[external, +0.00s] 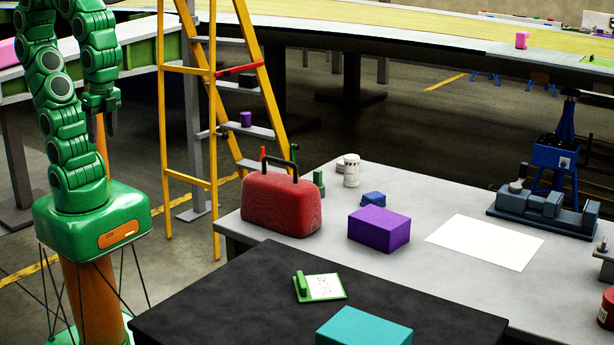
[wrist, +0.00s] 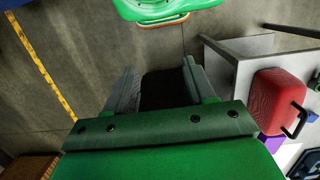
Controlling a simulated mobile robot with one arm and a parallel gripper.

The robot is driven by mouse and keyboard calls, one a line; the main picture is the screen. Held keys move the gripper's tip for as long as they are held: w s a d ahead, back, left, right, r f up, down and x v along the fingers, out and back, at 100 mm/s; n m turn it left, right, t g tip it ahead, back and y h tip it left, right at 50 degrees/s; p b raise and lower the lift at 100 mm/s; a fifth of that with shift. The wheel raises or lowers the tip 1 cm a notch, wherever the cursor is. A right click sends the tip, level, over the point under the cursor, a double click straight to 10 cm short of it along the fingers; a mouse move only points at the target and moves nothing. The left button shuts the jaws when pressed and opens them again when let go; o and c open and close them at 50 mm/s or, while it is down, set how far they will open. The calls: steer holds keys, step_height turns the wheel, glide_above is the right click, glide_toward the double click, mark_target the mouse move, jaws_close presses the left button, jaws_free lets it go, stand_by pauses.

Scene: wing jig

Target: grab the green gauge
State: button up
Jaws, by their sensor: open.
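A small green block (external: 301,286) lies beside a white card with a green edge (external: 325,287) on the black tabletop; it may be the green gauge. Another small green upright piece (external: 319,183) stands behind the red toolbox on the grey bench, partly hidden. I cannot tell for sure which one is the gauge. My gripper (external: 104,122) hangs high at the left, well away from both tables. In the wrist view my gripper (wrist: 158,88) is open with nothing held between its fingers.
The red toolbox (external: 281,205), purple box (external: 379,230), blue lump (external: 373,199) and white sheet (external: 485,242) are on the grey bench. A teal box (external: 364,328) sits at the black table's front (external: 225,310). A yellow ladder (external: 214,130) stands between my arm and the bench.

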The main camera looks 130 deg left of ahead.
steer(key=w+a+r+n+t+y, duration=0.25)
steer(key=w+a+r, duration=0.25)
steer(key=w+a, duration=0.75)
steer(key=w+a+r+n+t+y, duration=0.1)
steer(key=w+a+r+t+y, duration=0.45)
steer(key=a, duration=1.25)
steer(key=w+a+r+n+t+y, duration=0.1)
steer(key=w+a+r+t, duration=0.15)
steer(key=w+a, duration=1.05)
steer(key=m+t+h, duration=0.3)
steer(key=t+h, duration=0.1)
glide_above(314, 172)
step_height(314, 172, down, 5)
steer(key=s+f+h, duration=0.4)
steer(key=s+f, duration=0.2)
steer(key=f, duration=0.1)
steer(key=shift+m+t, duration=0.35)
steer(key=f, duration=2.3)
steer(key=shift+w+a+f, duration=0.2)
steer(key=shift+a+f, duration=0.1)
steer(key=shift+f, duration=0.15)
steer(key=shift+x, duration=3.85)
